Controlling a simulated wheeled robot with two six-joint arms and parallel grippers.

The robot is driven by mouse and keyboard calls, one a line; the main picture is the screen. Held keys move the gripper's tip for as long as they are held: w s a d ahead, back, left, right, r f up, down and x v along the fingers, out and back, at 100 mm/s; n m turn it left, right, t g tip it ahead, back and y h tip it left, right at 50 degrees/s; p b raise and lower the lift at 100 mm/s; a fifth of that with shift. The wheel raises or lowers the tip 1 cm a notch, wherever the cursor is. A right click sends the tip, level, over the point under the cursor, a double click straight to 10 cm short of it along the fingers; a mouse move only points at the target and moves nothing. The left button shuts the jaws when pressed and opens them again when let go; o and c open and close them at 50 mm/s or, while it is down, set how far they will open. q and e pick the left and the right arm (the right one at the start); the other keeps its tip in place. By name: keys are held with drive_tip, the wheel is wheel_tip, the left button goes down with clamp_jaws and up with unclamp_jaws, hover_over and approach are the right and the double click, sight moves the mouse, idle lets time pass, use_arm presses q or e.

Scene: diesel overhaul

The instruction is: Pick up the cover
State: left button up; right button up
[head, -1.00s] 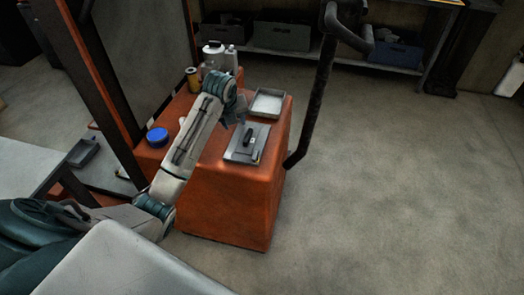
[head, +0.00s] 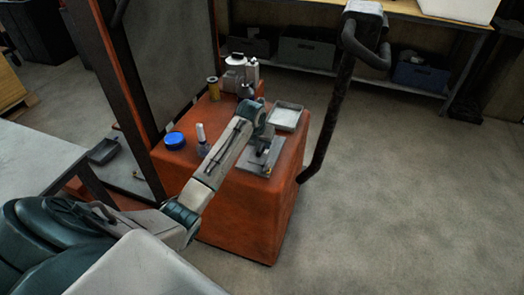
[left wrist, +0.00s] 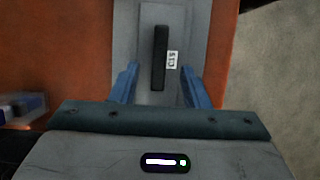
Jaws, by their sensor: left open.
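The cover is a flat grey plate (head: 252,164) with a raised black handle, lying on top of the orange cabinet. In the left wrist view the cover (left wrist: 192,40) fills the top middle, with its black handle (left wrist: 160,58) upright in the picture and a small white label beside it. My left gripper (left wrist: 160,85) is open, its two blue fingers on either side of the handle's lower part in the picture. I cannot tell how far above the plate the fingertips are. In the head view my left arm's wrist hides part of the cover. My right gripper is not in view.
Open floor lies to the right.

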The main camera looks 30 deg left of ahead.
sight(262, 146)
use_arm(q)
drive_tip(key=shift+x, duration=1.15)
drive_tip(key=shift+w+a+f+p, duration=0.1)
drive_tip(key=shift+w+f+p, duration=0.25)
drive_tip(key=shift+f, duration=0.1)
clamp_jaws()
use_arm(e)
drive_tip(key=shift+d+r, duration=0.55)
use_arm(q)
drive_tip(key=shift+r, duration=0.2)
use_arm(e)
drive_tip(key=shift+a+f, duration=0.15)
